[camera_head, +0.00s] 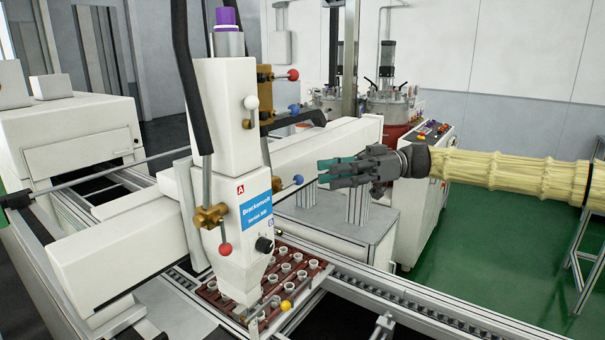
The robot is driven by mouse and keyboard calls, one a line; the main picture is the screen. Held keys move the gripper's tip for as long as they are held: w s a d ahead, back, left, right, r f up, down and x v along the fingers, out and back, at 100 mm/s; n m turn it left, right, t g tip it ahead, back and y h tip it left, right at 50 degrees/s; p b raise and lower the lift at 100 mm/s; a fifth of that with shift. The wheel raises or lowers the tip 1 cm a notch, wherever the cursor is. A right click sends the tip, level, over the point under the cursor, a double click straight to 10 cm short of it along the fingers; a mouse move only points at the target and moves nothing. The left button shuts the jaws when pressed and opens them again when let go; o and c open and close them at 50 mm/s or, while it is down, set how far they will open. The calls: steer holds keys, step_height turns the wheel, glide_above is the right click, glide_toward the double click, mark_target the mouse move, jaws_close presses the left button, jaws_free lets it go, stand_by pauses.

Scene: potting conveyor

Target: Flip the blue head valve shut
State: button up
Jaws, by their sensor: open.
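The white dispensing head (235,170) carries several ball-ended levers. One lever with a blue ball (298,180) sticks out to the right from the head's lower right side. A second blue ball (294,109) sits higher, by the brass valve block (266,95). I cannot tell which is the blue head valve, nor whether either is open or shut. My gripper (321,173) is open and empty, its teal fingertips pointing left. In the picture it is just right of the lower blue ball, with a small visible gap; the depth between them is unclear.
Red balls (293,75) (225,249), a white ball (251,102) and a yellow ball (285,305) mark other levers. A red-brown tray (318,270) of small cups lies under the nozzle. A white beam (335,140) runs behind my gripper.

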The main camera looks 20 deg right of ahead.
mark_target(299, 179)
steer(key=a+p, duration=0.2)
steer(key=a, duration=0.5)
steer(key=shift+s+a+r+p, duration=0.1)
steer(key=shift+s+a+p, duration=0.05)
steer(key=shift+p, duration=0.25)
steer(key=shift+a, duration=0.2)
steer(key=shift+f, duration=0.3)
steer(key=shift+a+r, duration=0.1)
steer(key=shift+a, duration=0.1)
steer(key=shift+d, duration=0.1)
steer(key=c, duration=0.9)
